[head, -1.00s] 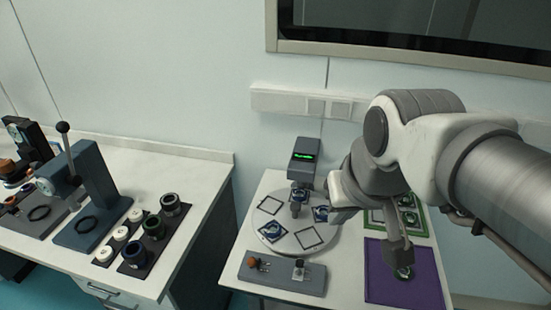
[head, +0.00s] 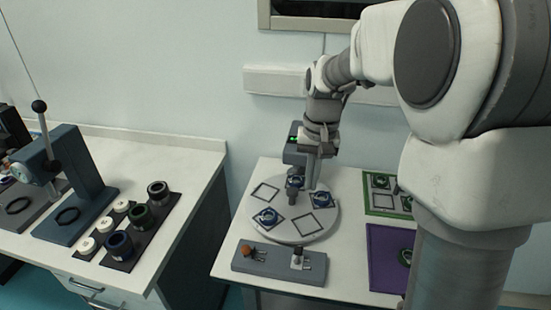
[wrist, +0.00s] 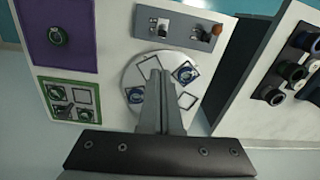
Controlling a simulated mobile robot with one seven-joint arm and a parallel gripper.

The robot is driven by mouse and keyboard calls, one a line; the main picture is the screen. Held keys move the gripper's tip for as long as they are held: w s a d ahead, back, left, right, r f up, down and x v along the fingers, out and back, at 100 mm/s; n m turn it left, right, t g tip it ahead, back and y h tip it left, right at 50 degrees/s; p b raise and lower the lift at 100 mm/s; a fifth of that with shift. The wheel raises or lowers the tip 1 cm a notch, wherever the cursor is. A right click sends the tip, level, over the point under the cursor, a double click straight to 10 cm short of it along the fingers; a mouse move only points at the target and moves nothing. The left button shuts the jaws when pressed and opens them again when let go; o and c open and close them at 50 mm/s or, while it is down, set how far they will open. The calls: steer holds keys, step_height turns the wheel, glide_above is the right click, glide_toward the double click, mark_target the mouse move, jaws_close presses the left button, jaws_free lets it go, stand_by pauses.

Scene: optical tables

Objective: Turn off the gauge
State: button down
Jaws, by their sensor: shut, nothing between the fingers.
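The gauge (head: 293,157) is a dark grey upright unit behind the turntable, with a lit green display and a dark probe (head: 293,187) over the disc. My gripper (head: 309,187) points down just right of the probe, above the turntable, and covers part of the gauge. It is shut and empty. In the wrist view my gripper's fingers (wrist: 160,73) lie together over the disc. A grey control box (head: 262,265) in front of the turntable carries an orange knob (head: 247,252) at left and a silver-topped switch (head: 298,256) at right. I cannot read the switch position.
The white turntable (head: 290,232) has square frames, some holding blue round parts. Right of it are a green-edged tray (head: 372,209) and a purple mat (head: 386,270) with a small round part. A bench (head: 183,165) with a press (head: 85,190) stands left, across a gap.

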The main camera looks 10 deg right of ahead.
steer(key=m+g+b, duration=0.1)
steer(key=g+b, duration=0.1)
steer(key=b, duration=0.1)
glide_above(301, 240)
steer(key=w, duration=0.2)
step_height(301, 240, down, 15)
steer(key=shift+d+r, duration=0.2)
steer(key=shift+d, duration=0.25)
steer(key=shift+f, duration=0.15)
steer(key=f, duration=0.3)
steer(key=s+f, duration=0.1)
steer(key=f, duration=0.2)
steer(key=s+f, duration=0.1)
steer(key=f, duration=0.2)
steer(key=shift+a+f, duration=0.25)
steer(key=shift+a, duration=0.15)
steer(key=shift+s+a+r, duration=0.15)
steer(key=shift+s+r, duration=0.25)
steer(key=shift+s, duration=0.15)
steer(key=shift+s+a+r, duration=0.15)
steer(key=shift+s+r, duration=0.2)
steer(key=shift+s, duration=0.15)
steer(key=shift+s+a+r, duration=0.2)
steer(key=shift+s+r, duration=0.05)
steer(key=shift+s, duration=0.25)
steer(key=shift+s, duration=0.1)
